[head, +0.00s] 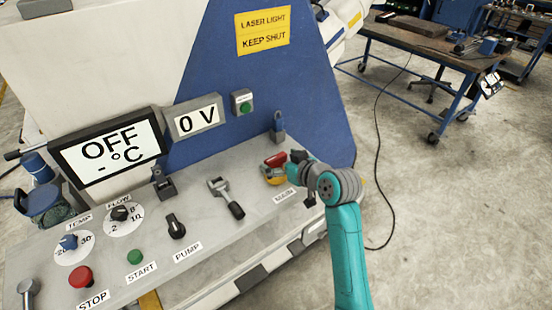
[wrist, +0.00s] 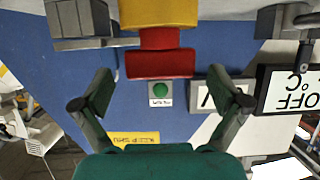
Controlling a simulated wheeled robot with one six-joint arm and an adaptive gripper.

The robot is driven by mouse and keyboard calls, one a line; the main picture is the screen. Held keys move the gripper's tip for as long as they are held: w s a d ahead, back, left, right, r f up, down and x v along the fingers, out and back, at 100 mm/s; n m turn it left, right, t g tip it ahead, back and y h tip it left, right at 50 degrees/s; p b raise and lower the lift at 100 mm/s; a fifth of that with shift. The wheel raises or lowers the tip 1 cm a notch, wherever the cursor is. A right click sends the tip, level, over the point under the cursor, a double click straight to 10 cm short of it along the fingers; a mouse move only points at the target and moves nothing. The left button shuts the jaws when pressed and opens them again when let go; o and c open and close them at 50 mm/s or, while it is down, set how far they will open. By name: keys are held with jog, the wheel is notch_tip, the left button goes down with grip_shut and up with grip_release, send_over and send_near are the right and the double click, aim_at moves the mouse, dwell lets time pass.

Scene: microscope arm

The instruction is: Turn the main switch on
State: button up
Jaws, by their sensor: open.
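The main switch, a red handle (head: 275,159) on a yellow base (head: 272,175), stands at the right end of the grey control panel. In the wrist view the red handle (wrist: 160,65) hangs below the yellow base (wrist: 158,13), top centre. My gripper (head: 297,162) is right beside the switch in the head view and partly overlaps it. In the wrist view my gripper (wrist: 163,82) is open, with one finger on each side of the red handle and a clear gap at both sides. Nothing is held. The label below the switch is too small to read surely.
A padlock-like grey part (head: 278,128) stands behind the switch. A lever (head: 226,197), the pump knob (head: 175,226), a green start button (head: 135,257) and a red stop button (head: 80,277) lie to the left. The displays read "OFF - °C" (head: 107,151) and "0 V" (head: 198,118).

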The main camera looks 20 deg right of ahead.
jog(key=shift+x, duration=1.05)
jog(key=c, duration=1.7)
